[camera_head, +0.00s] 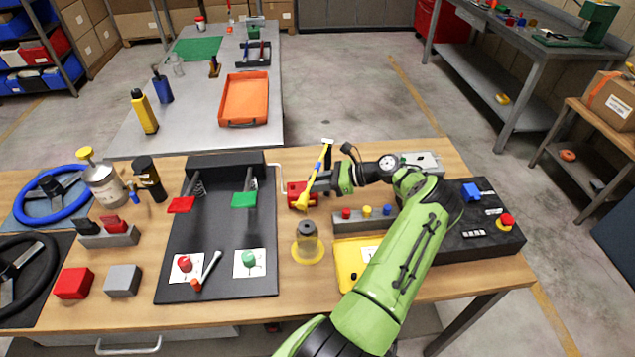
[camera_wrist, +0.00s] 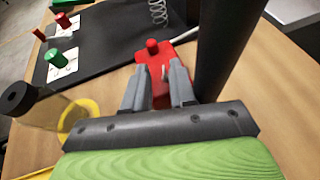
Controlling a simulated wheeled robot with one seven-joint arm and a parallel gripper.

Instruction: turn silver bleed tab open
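A red block (camera_wrist: 165,62) with a round red knob on top lies just beyond my fingertips in the wrist view. In the head view the red block (camera_head: 297,193) stands on the wooden bench, partly hidden by my gripper. A small pale silver piece (camera_wrist: 166,73), probably the bleed tab, shows on the near side of the block, between the fingertips. My gripper (camera_wrist: 157,76) is open, with its two grey fingers apart on either side of that piece. I cannot tell whether either finger touches it. In the head view my gripper (camera_head: 314,188) reaches left towards the block.
A dark upright post (camera_wrist: 222,45) stands close right of the fingers in the wrist view. A clear cylinder with a dark top (camera_head: 308,238) stands on a yellow ring nearby. The black pedal board (camera_head: 215,225) lies left; a button strip (camera_head: 362,217) lies right.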

